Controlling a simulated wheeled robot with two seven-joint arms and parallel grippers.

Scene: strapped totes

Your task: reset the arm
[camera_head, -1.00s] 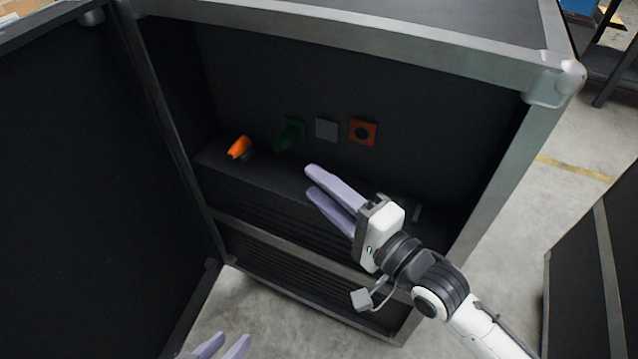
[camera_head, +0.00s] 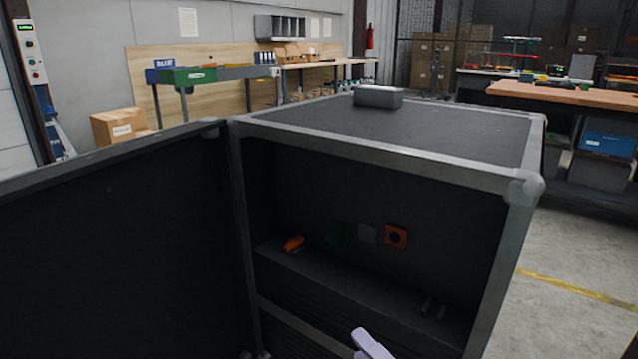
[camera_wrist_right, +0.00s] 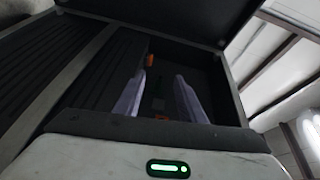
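My right gripper (camera_head: 371,344) shows only as a pale finger at the bottom edge of the head view, in front of the open case. In the right wrist view my right gripper (camera_wrist_right: 160,82) has its two lilac fingers spread apart with nothing between them. The fingers point toward the inside of the case. The rest of the right arm is out of the head view. My left gripper is in neither view now.
The black case (camera_head: 478,172) has a grey frame and its door (camera_head: 110,240) stands open at left. Inside are an orange-handled item (camera_head: 293,243), a dim green item (camera_head: 338,235), a grey square and an orange square (camera_head: 396,237). A grey box (camera_head: 378,96) sits on top.

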